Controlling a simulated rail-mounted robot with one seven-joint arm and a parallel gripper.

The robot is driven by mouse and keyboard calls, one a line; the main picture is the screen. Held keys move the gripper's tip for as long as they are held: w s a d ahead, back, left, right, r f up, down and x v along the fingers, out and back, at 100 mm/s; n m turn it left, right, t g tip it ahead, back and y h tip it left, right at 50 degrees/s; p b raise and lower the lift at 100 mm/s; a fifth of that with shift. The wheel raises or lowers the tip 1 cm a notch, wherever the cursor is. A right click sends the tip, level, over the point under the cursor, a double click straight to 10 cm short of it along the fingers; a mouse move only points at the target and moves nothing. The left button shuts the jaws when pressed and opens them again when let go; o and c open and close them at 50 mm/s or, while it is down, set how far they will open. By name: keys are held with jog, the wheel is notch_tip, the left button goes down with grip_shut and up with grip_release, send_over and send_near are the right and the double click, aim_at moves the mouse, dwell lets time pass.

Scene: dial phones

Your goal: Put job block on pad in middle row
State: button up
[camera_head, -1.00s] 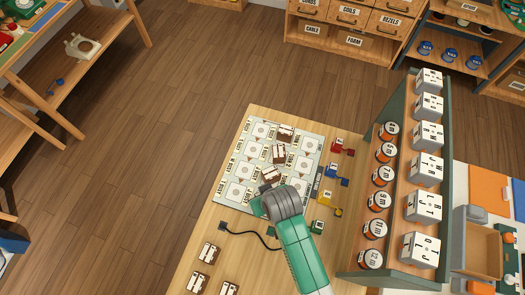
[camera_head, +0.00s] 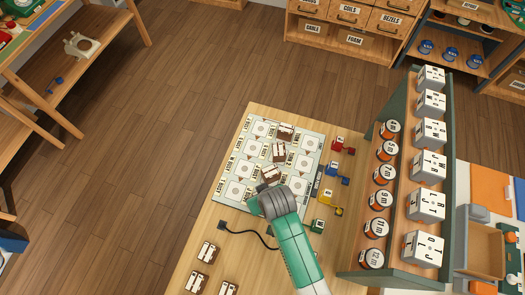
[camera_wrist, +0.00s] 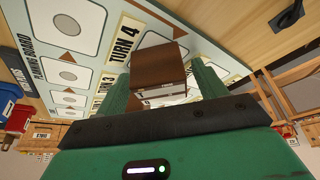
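The pale turning board (camera_head: 229,200) lies on the wooden table, with rows of square pads that have round grey marks. Two brown-and-white job blocks (camera_head: 286,131) (camera_head: 279,151) sit on its upper part. A third block (camera_head: 271,173) shows just beyond my gripper (camera_head: 264,190). In the wrist view, a brown block (camera_wrist: 158,66) sits between the two green fingers of my gripper (camera_wrist: 161,85), which look flush with its sides. It is over the board near the "TURN 4" label (camera_wrist: 125,38). I cannot tell whether its underside touches the board. A pad (camera_wrist: 68,20) beside it is bare.
More blocks (camera_head: 208,253) stand at the table's front left, near a black cable (camera_head: 250,233). Red, blue, yellow and green pieces (camera_head: 338,145) line the board's right side. A tall rack (camera_head: 390,225) with orange tins and white boxes stands further right.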

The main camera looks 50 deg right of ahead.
jog(key=p+v, duration=0.2)
jog(key=v, duration=1)
jog(key=shift+r+p, duration=0.15)
jog(key=shift+p, duration=0.2)
jog(key=w+a+r+n+t+h, duration=0.1)
jog(key=w+a+r+t, duration=0.15)
jog(key=w+r, duration=0.5)
jog(key=w+a+r+n+t, duration=0.1)
jog(key=w+r+t, duration=0.25)
jog(key=r, duration=0.65)
jog(key=w+a+r+t+h, duration=0.1)
jog(key=w+a+r+t, duration=0.15)
jog(key=w+r, duration=0.5)
jog(key=s+a+r+n+t+y, duration=0.1)
jog(key=a+r+t, duration=0.3)
jog(key=r, duration=0.8)
jog(key=s+a+r+n+t+y, duration=0.1)
jog(key=s+a+r+t, duration=0.3)
jog(key=r, duration=0.8)
jog(key=s+a+r+n+t+y, duration=0.1)
jog(key=s+a+r+t+y, duration=0.1)
jog(key=a+r, duration=0.5)
notch_tip(320, 180, up, 6)
jog(key=shift+s+f+n+t, duration=0.1)
jog(key=shift+s+n+t, duration=0.3)
jog(key=shift+t, duration=0.85)
